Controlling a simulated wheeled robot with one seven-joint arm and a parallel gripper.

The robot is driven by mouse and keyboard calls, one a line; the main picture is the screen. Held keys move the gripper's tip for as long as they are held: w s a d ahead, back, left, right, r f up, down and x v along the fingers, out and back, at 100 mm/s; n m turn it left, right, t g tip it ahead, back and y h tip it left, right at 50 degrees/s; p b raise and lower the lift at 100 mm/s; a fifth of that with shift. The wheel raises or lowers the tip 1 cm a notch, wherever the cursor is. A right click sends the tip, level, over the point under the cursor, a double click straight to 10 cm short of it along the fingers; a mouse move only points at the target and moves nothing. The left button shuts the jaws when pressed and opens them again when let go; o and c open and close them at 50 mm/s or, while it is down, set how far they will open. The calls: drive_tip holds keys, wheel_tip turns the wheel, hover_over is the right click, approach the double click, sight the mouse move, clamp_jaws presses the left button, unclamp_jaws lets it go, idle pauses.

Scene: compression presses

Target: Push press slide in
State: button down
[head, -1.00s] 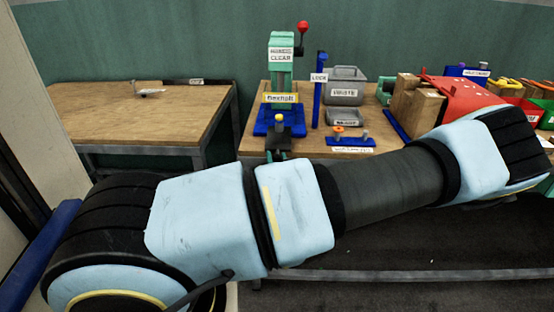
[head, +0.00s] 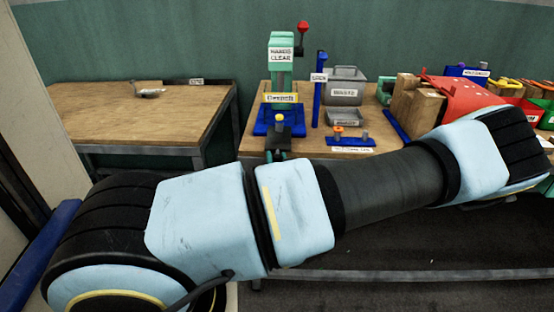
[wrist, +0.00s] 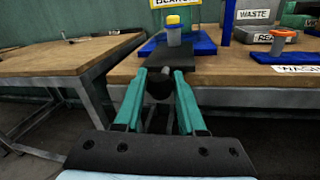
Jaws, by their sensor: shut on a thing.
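The press (head: 281,70) has a green column with a "HANDS CLEAR" sign, a red-knobbed lever and a blue base (head: 262,126). Its dark slide (head: 290,131) sticks out at the front, toward me, and carries a grey cup with a yellow top (head: 279,117). In the wrist view the slide (wrist: 150,61) reaches past the bench's front edge, with the yellow-topped cup (wrist: 173,30) on it. My gripper (wrist: 166,76) has its green fingers on both sides of the slide's dark rounded handle (wrist: 159,88) and is shut on it. In the head view my arm partly hides the gripper.
A blue post with a label (head: 318,90) stands right of the press. Grey bins (head: 345,92), a blue washer tray (head: 351,141) and a red sloped panel (head: 460,98) lie farther right. A separate wooden table (head: 130,115) stands left, across a gap.

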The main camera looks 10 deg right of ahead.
sight(279, 137)
drive_tip(key=w+b, duration=0.1)
drive_tip(key=w, duration=0.2)
drive_tip(key=w+d, duration=0.1)
drive_tip(key=w, duration=0.3)
drive_tip(key=w+d+b, duration=0.1)
drive_tip(key=w, duration=0.2)
drive_tip(key=shift+w+f+b, duration=0.15)
drive_tip(key=shift+w+b, duration=0.1)
drive_tip(key=shift+b, duration=0.05)
drive_tip(key=shift+w+d+r, duration=0.1)
drive_tip(key=shift+w+r, duration=0.1)
drive_tip(key=shift+w, duration=0.1)
drive_tip(key=c, duration=0.5)
unclamp_jaws()
drive_tip(key=shift+w, duration=0.1)
drive_tip(key=shift+s+b, duration=1.55)
drive_tip(key=shift+s, duration=3.9)
